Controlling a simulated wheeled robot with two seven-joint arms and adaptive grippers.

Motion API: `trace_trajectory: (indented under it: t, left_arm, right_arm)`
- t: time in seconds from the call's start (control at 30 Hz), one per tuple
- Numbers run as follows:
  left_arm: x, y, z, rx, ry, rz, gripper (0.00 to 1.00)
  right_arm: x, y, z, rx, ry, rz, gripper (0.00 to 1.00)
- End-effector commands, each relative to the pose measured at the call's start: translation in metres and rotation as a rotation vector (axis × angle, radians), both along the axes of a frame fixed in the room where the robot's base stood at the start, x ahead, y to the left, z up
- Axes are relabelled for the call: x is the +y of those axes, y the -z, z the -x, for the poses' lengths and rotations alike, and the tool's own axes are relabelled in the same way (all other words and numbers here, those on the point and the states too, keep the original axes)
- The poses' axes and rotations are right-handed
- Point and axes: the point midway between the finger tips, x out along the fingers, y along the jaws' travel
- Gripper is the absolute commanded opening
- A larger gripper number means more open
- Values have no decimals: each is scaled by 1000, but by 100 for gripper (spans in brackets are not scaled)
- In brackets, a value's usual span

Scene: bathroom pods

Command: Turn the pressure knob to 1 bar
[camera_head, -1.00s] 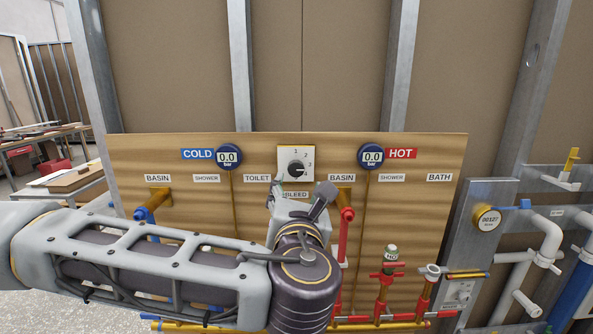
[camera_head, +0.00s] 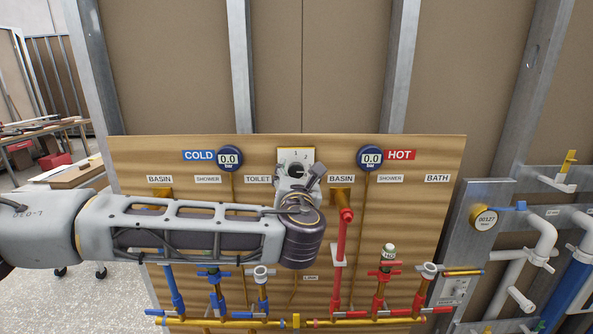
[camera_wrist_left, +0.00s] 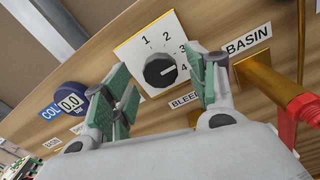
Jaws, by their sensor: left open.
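The pressure knob (camera_wrist_left: 160,71) is a round black dial on a white square plate (camera_wrist_left: 133,50) with the digits 1 to 4. Its white mark points roughly at the 4. In the head view the plate (camera_head: 284,156) shows at the top middle of the wooden board, and the knob is partly hidden behind my left gripper (camera_head: 297,180). In the left wrist view my left gripper (camera_wrist_left: 160,68) is open, its green-padded fingers on either side of the knob. I see no contact with it. My right gripper is in no view.
Blue cold gauge (camera_head: 229,159) and hot gauge (camera_head: 371,157) both read 0.0 bar. Red pipework (camera_head: 347,222) rises right of my left arm, and a brass manifold (camera_head: 270,322) runs along the bottom. White pipes (camera_head: 546,240) stand at the far right.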

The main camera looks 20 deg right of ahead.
Motion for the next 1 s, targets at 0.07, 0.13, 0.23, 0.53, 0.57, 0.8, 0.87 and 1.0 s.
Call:
trace_trajectory:
  t: [0.07,0.13,0.23,0.53,0.57,0.8,0.87,1.0]
  left_arm:
    - [-1,-1,-6,0,-1,0,58]
    - [-2,-1,-9,0,-1,0,58]
    - [-3,0,-12,0,0,0,58]
    - [-4,0,-14,0,0,0,58]
    - [-4,0,-14,0,0,0,58]
    - [-4,0,-14,0,0,0,28]
    - [-4,0,-14,0,0,0,20]
    - [-4,0,-14,0,0,0,12]
  right_arm:
    - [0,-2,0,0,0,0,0]
    - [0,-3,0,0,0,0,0]
    - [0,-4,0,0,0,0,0]
    - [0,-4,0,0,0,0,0]
    - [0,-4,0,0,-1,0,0]
    - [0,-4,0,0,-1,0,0]
    - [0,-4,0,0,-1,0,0]
    - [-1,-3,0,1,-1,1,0]
